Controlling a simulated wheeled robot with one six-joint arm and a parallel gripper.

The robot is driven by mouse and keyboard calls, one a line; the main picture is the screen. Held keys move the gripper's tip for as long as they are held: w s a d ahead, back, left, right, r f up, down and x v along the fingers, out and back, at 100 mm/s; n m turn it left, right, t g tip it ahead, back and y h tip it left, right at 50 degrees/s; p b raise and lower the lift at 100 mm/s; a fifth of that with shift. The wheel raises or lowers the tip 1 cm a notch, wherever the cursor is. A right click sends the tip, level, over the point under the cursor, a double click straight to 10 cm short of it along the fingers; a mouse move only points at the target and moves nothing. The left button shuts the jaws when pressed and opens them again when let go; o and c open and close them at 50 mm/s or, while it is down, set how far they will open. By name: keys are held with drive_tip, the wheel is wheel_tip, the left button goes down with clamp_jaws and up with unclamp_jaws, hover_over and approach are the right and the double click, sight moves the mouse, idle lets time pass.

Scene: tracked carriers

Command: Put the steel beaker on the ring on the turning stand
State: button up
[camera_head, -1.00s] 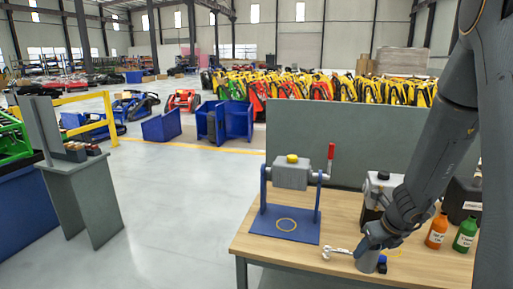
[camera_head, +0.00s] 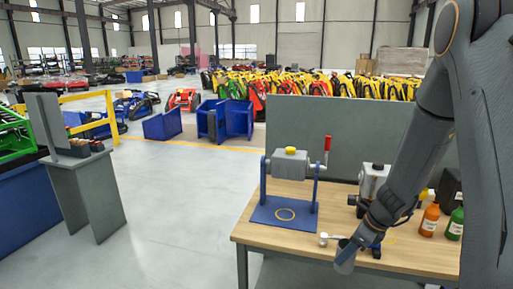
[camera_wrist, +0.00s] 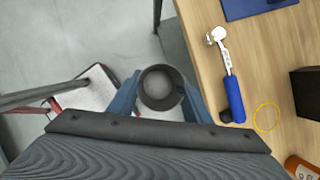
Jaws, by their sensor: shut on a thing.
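My gripper (camera_head: 352,246) is shut on the steel beaker (camera_head: 344,261). The wrist view shows the beaker's dark open mouth (camera_wrist: 160,77) between the two blue fingers (camera_wrist: 160,97). The beaker looks slightly tilted in the head view. It shows against the floor, just off the table's front edge. The turning stand (camera_head: 258,212) is on the table to the left of and behind my gripper. It has a blue base, blue uprights, a grey block and a red handle.
A blue-handled tool (camera_wrist: 233,98) lies on the table (camera_head: 262,239) near the beaker. An empty yellow ring (camera_wrist: 265,117) is marked on the tabletop. A grey machine (camera_head: 373,180), an orange bottle (camera_head: 429,221) and a green bottle (camera_head: 455,224) stand to the right. A grey panel rises behind.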

drive_tip(key=s+a+f+n+g+h+b, duration=0.1)
drive_tip(key=f+n, duration=0.5)
drive_tip(key=n, duration=0.7)
drive_tip(key=s+a+f+n+g+h+b, duration=0.2)
drive_tip(key=a+f+n+g+b, duration=0.2)
drive_tip(key=n, duration=0.9)
drive_tip(key=a+f+g, duration=0.2)
drive_tip(key=a+f, duration=0.1)
drive_tip(key=shift+s+a+g, duration=0.25)
drive_tip(key=shift+a+g, duration=0.05)
